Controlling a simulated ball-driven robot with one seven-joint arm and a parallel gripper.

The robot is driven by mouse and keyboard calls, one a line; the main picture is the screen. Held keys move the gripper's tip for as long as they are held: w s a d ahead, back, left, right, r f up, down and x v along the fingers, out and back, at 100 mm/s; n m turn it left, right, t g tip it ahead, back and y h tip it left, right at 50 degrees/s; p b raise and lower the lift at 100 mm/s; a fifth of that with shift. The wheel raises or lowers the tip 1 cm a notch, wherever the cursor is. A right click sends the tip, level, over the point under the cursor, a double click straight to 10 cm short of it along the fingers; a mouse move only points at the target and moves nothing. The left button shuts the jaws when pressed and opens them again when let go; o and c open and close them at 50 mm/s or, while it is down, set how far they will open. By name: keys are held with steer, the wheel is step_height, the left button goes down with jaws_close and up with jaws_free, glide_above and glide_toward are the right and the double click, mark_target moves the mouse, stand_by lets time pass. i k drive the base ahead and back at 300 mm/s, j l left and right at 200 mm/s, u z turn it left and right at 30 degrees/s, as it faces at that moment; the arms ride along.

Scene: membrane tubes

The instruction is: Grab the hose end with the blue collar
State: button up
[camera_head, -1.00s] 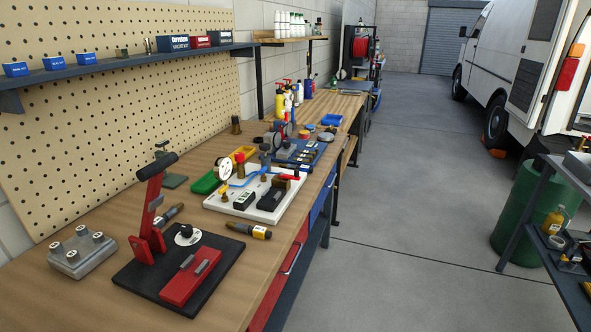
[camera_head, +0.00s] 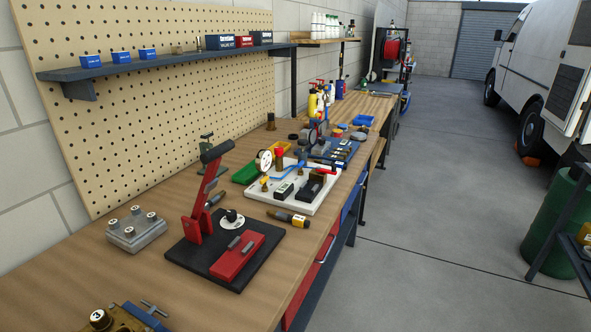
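A thin blue hose (camera_head: 285,169) lies over the white board (camera_head: 264,194) on the workbench. The board also carries a pressure gauge (camera_head: 264,161) and dark blocks. The hose is small in the view, and I cannot make out a blue collar on either end. My gripper is not in view.
On the wooden bench (camera_head: 136,271), a red-handled press on a black base (camera_head: 196,262) and a grey block (camera_head: 136,234) stand nearer. A brass part marked 3 (camera_head: 106,320) is at the bottom edge. Floor (camera_head: 440,270) is clear right of the bench; a green barrel (camera_head: 551,226) stands beyond.

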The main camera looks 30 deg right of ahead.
mark_target(341, 165)
steer(key=i+l+u, duration=0.1)
steer(key=l+u, duration=0.25)
steer(key=i+l+u, duration=0.1)
steer(key=u, duration=0.3)
steer(key=l+u, duration=0.35)
